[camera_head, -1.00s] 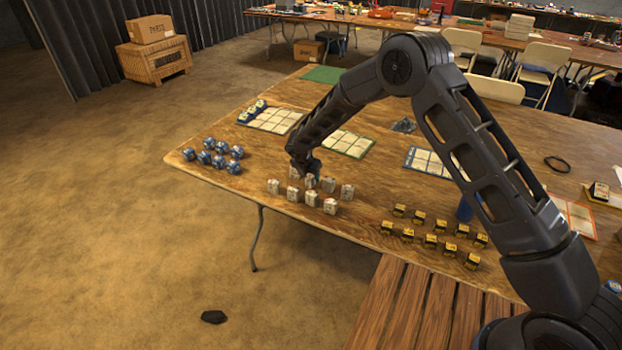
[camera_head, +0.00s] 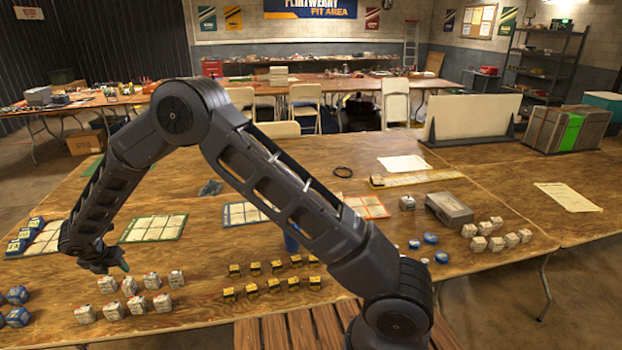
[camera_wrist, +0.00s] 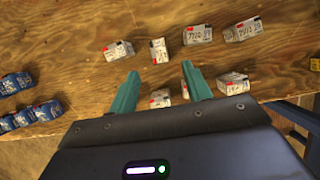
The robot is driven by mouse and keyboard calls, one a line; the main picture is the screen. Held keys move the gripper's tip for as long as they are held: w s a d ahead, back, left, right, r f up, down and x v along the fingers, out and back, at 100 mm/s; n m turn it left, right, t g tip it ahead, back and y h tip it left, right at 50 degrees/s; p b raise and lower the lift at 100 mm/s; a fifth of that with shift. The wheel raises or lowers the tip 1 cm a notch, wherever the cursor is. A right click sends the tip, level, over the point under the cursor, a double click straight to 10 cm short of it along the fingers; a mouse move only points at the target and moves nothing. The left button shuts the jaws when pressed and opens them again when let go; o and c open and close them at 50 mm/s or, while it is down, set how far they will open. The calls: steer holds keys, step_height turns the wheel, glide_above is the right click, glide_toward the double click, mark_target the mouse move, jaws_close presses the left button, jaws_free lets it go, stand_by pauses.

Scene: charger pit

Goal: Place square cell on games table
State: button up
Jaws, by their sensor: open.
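Several white block-shaped cells (camera_head: 152,281) with dark print and red marks stand in two rows near the front edge of the wooden table (camera_head: 215,270). My gripper (camera_head: 105,262) is over the table just behind the left end of these rows. In the wrist view my gripper (camera_wrist: 158,78) has its two teal fingers apart, with nothing held. White cells (camera_wrist: 197,34) lie beyond the fingertips, and others are partly hidden by the fingers and palm. Several black-and-yellow blocks (camera_head: 277,266) stand to the right. Which kind is the square cell, I cannot tell.
Blue cells (camera_head: 18,295) sit at the left edge. Blue-bordered (camera_head: 245,213) and green-bordered (camera_head: 153,228) grid mats lie behind. More white blocks (camera_head: 490,227) and a grey box (camera_head: 449,208) are at the right. Another cluttered table (camera_head: 330,82) stands behind the chairs.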

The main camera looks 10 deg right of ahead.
steer(key=w+d+r+m, duration=0.4)
steer(key=w+d+r, duration=0.1)
steer(key=d+r, duration=0.35)
steer(key=w+d+r+m, duration=0.3)
steer(key=w+d+r, duration=0.2)
steer(key=d+r, duration=0.3)
steer(key=w+d+r+m+h, duration=0.1)
steer(key=d+r+m, duration=0.45)
steer(key=d, duration=0.65)
steer(key=w+d+r+m, duration=0.1)
steer(key=d+r+m, duration=0.4)
steer(key=d, duration=0.7)
steer(key=s+d+r+m, duration=0.4)
steer(key=s+d, duration=0.1)
steer(key=d, duration=0.5)
steer(key=s+d+r+m, duration=0.4)
steer(key=s+d, duration=0.1)
steer(key=d, duration=0.6)
steer(key=s+d+f+m, duration=0.1)
steer(key=s+d+m, duration=0.4)
steer(key=s, duration=0.3)
steer(key=s+d+m+y, duration=0.1)
steer(key=s+d+m, duration=0.4)
steer(key=s, duration=0.3)
steer(key=shift+s+d+f, duration=0.15)
steer(key=shift+d+f, duration=0.25)
steer(key=shift+d, duration=0.25)
